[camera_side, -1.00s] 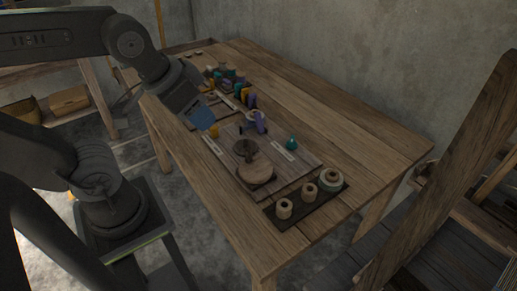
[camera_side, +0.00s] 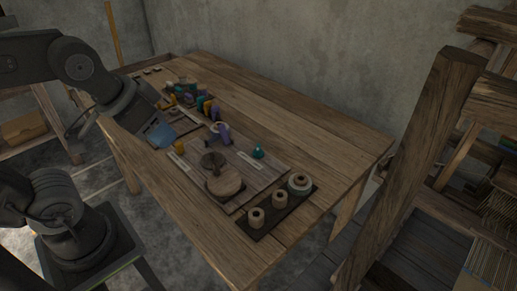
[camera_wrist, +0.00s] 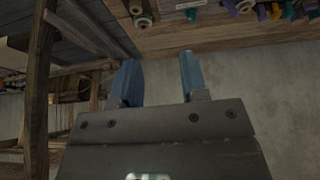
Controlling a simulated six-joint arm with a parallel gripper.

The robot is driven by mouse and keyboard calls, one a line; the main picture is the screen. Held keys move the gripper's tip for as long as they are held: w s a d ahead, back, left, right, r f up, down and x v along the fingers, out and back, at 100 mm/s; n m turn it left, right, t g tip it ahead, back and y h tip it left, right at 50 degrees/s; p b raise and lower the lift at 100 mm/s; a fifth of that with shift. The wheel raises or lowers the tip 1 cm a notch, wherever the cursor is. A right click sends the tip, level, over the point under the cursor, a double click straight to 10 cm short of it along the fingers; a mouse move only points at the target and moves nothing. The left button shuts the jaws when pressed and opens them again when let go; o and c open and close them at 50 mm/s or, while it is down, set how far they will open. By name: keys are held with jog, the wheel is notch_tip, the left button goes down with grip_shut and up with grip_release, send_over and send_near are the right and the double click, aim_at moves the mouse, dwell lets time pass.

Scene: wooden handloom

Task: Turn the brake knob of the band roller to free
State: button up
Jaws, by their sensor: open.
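My gripper (camera_side: 158,135) has blue fingers and hangs over the near-left edge of the wooden table, short of the yellow peg. In the wrist view its two blue fingers (camera_wrist: 158,82) stand apart with nothing between them. The wooden handloom (camera_side: 405,185) stands at the right of the side view, well away from my gripper. Wooden posts (camera_wrist: 38,90) also show at the left of the wrist view. I cannot make out the band roller or its brake knob for sure. A dark round piece (camera_side: 212,160) and a wooden disc (camera_side: 226,184) sit on a board on the table.
The table (camera_side: 310,125) has free room along its back. A dark tray (camera_side: 262,224) of spools lies at its front.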

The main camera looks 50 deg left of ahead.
jog(key=w+a+r+n+g, duration=0.1)
jog(key=w+r+n, duration=0.1)
jog(key=w, duration=0.7)
jog(key=n+g, duration=0.5)
jog(key=n, duration=0.1)
send_over(258, 146)
notch_tip(258, 146, down, 17)
notch_tip(258, 146, down, 14)
jog(key=shift+d+f, duration=0.1)
jog(key=shift+f, duration=0.1)
jog(key=shift+c, duration=0.3)
grip_shut()
